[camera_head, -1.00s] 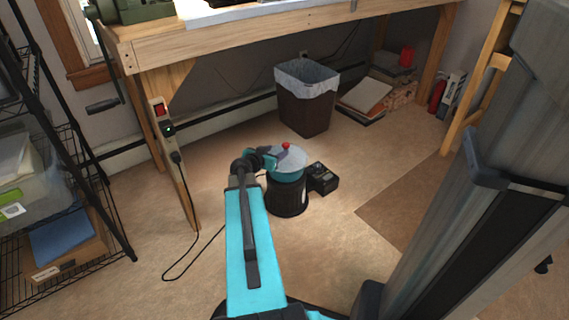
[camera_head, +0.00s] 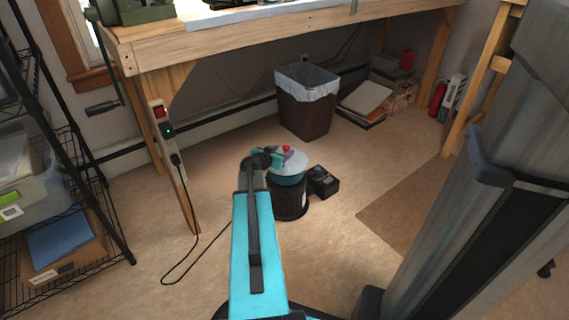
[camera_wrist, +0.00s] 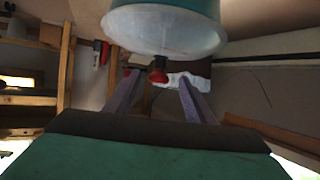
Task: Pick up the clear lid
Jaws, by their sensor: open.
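The clear lid (camera_head: 290,166) is a whitish, see-through disc with a red knob (camera_head: 286,149). It sits on a teal pot (camera_head: 288,181) that stands in a dark, round base on the floor. In the wrist view, which looks upside down, the lid (camera_wrist: 165,32) hangs at the top, with its red knob (camera_wrist: 158,73) pointing toward my gripper. My gripper (camera_wrist: 160,78) is open, its two grey-purple fingers on either side of the knob in the picture. I cannot tell whether the fingertips reach around it. In the head view my gripper (camera_head: 274,157) is beside the knob.
A small black box (camera_head: 322,182) is just right of the base. A brown bin (camera_head: 304,112) with a white liner stands behind, under a wooden workbench (camera_head: 260,35). A wire shelf (camera_head: 105,215) is at left. A black cord (camera_head: 192,262) lies on the floor.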

